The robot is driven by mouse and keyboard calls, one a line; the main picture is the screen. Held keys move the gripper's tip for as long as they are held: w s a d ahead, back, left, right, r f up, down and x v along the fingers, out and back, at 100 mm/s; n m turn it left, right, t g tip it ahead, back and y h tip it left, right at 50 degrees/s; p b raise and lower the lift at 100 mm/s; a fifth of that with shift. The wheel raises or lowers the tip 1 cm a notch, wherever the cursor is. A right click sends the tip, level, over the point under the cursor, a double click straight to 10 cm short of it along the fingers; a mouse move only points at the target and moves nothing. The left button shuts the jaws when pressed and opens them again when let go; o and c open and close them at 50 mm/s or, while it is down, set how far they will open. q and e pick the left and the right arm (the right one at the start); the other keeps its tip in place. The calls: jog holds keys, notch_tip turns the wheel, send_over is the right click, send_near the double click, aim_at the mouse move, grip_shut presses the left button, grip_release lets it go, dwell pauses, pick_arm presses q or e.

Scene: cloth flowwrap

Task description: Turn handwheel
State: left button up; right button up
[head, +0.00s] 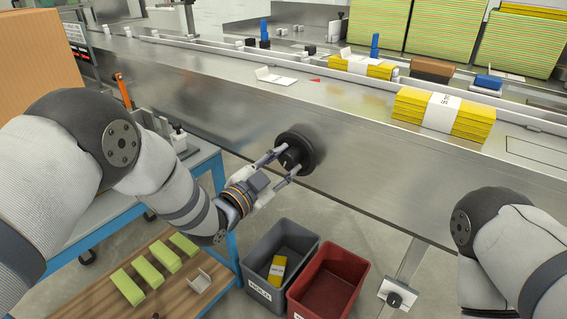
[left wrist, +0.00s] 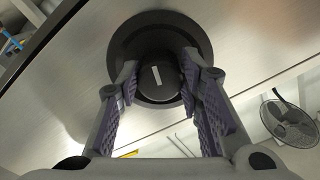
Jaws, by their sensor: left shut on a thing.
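The black handwheel (head: 304,146) sits on the front face of the steel machine, below its top edge. In the left wrist view the round handwheel (left wrist: 124,48) fills the upper middle, with a central hub (left wrist: 160,82) that carries a short white mark. My left gripper (head: 279,163) reaches it from the lower left and is shut on the hub, one finger on each side. In the left wrist view the fingers (left wrist: 160,95) flank the hub. My right arm shows at the lower right, but its gripper is outside the picture.
A grey bin (head: 303,241) with a yellow pack and a red bin (head: 350,262) stand below. A blue-framed table (head: 205,160) is at left. A wooden surface (head: 97,287) holds several green blocks. Yellow cloth stacks (head: 470,121) lie on the machine top.

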dwell(0.3)
pick_arm(q)
jog(key=o, duration=1.2)
jog(key=shift+c, duration=0.2)
jog(key=v, duration=1.2)
